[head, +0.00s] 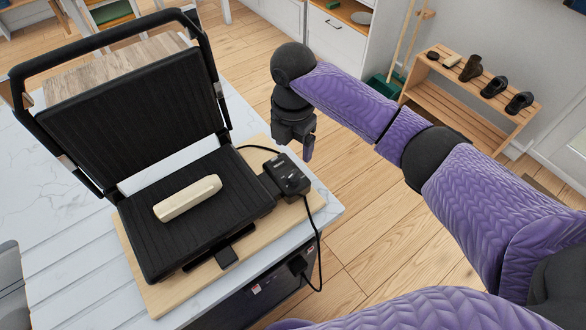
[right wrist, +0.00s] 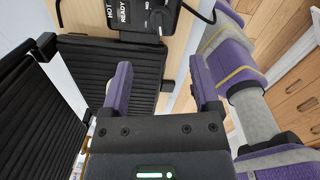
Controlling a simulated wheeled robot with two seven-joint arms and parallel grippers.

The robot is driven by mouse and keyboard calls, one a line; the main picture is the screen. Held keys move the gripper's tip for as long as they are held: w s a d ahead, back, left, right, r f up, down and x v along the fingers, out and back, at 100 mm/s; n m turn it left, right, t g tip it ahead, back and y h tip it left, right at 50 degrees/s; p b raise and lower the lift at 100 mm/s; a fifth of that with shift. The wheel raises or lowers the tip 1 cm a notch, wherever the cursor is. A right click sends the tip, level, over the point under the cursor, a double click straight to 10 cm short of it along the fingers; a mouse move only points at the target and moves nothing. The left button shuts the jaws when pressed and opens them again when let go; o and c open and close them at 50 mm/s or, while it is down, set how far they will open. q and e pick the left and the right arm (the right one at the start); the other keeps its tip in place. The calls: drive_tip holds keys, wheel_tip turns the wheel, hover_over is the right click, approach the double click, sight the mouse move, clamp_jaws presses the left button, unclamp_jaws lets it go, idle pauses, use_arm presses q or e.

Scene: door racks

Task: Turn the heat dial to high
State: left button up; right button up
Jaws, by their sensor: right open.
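An open black contact grill (head: 195,215) stands on a wooden board with its ribbed lid raised. A black control box (head: 288,177) is on its right side; in the right wrist view the box (right wrist: 135,18) shows HOT, READY and MID lettering. The heat dial (right wrist: 158,20) appears near the MID lettering, but its exact setting is too small to read. My right gripper (head: 307,148) is just above and beyond the box, apart from it. In the right wrist view its purple fingers (right wrist: 160,78) are spread and empty. My left gripper is not in view.
A cream-coloured bar (head: 187,198) lies on the lower grill plate. A black cord (head: 318,245) hangs from the box over the counter edge. The marble counter (head: 60,240) has free room at left. A wooden shoe rack (head: 470,90) stands far right.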

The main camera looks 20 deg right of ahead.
sight(293, 173)
wheel_tip(293, 173, down, 9)
drive_tip(key=shift+f+b, duration=0.1)
drive_tip(key=shift+b, duration=0.75)
clamp_jaws()
